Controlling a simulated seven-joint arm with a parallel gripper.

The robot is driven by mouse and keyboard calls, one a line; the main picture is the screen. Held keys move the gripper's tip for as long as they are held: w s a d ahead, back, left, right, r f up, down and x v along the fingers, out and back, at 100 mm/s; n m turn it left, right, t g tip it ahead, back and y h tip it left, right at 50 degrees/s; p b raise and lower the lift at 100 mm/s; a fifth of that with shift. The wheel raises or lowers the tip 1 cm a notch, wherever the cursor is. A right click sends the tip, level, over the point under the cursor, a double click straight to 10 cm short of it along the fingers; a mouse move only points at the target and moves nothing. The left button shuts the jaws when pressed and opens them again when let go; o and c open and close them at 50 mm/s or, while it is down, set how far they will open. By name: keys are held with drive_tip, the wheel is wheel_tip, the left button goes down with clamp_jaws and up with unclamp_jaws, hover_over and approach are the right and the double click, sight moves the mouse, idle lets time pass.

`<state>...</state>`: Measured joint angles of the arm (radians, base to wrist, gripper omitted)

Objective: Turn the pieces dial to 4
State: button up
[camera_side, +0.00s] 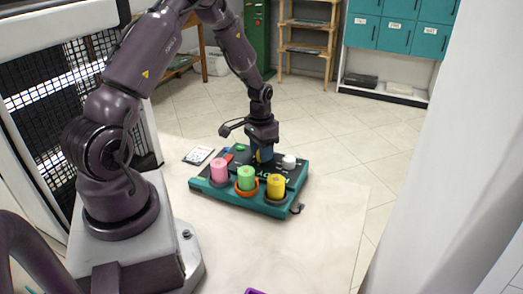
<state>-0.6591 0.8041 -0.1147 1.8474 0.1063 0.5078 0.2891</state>
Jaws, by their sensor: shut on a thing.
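The teal device (225,193) with a dark top stands on the pale table. My gripper (262,155) points down over the back middle of its top panel. A small blue and yellow part shows right at the fingertips, and my gripper is shut on it. I take it for a dial, but its markings and pointer are too small to read. A white knob (289,161) stands to the right of my gripper. Pink (219,169), green (246,178) and yellow (276,187) cylinders stand along the front of the device; the green one sits in an orange ring.
A printed card (198,155) lies left of the device. A purple object (254,291) shows at the bottom edge. Teal lockers (402,30) and wooden shelves (307,45) stand far behind.

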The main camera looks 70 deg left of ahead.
sight(256, 162)
drive_tip(key=o, duration=0.9)
drive_tip(key=shift+r, duration=0.1)
drive_tip(key=r, duration=1.3)
drive_tip(key=shift+a, duration=0.25)
drive_tip(key=shift+f, duration=0.1)
drive_tip(key=s+d+r+t, duration=0.2)
drive_tip(key=s+d+r, duration=0.2)
drive_tip(key=d, duration=0.3)
drive_tip(key=s+d+r+m+t, duration=0.1)
drive_tip(key=s+d+r, duration=0.4)
drive_tip(key=d+r, duration=0.2)
drive_tip(key=s+d+r+m+t, duration=0.1)
drive_tip(key=s+d+r+t, duration=0.1)
drive_tip(key=s+d+r, duration=0.3)
drive_tip(key=shift+s+d+r+t, duration=0.1)
drive_tip(key=shift+d+t, duration=0.05)
drive_tip(key=shift+d, duration=0.45)
drive_tip(key=shift+s+d+r+t, duration=0.1)
drive_tip(key=shift+d+t, duration=0.05)
drive_tip(key=shift+d, duration=0.45)
